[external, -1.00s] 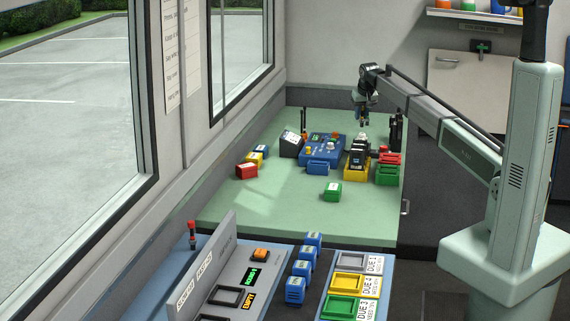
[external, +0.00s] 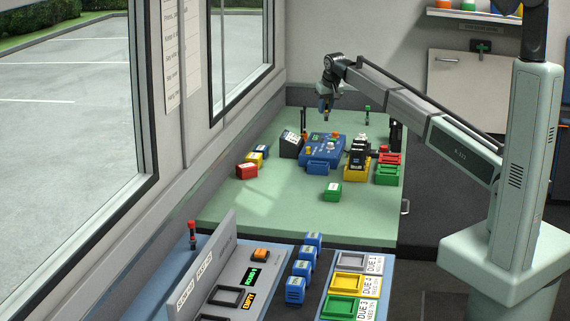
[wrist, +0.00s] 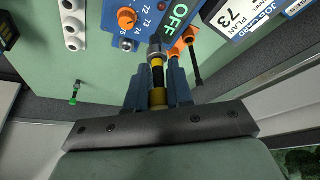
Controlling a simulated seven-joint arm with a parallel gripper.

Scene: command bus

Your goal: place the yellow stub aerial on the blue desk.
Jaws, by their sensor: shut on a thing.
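The yellow stub aerial (wrist: 158,97), banded black and yellow with a grey end, is held between the blue fingers of my gripper (wrist: 157,78). In the external view my gripper (external: 325,113) points down above the far side of the blue desk (external: 313,151), a blue console with knobs. In the wrist view the blue desk (wrist: 150,8) shows an orange knob, numbers and a lit green display. The aerial's grey end appears near the desk's edge; whether they touch I cannot tell.
A thin black rod with an orange base (wrist: 195,62) stands close to the fingers. A green aerial (external: 367,115) stands to the right on the green table (external: 260,205). A black device in a yellow tray (external: 356,173) sits right of the desk. The table's front is mostly clear.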

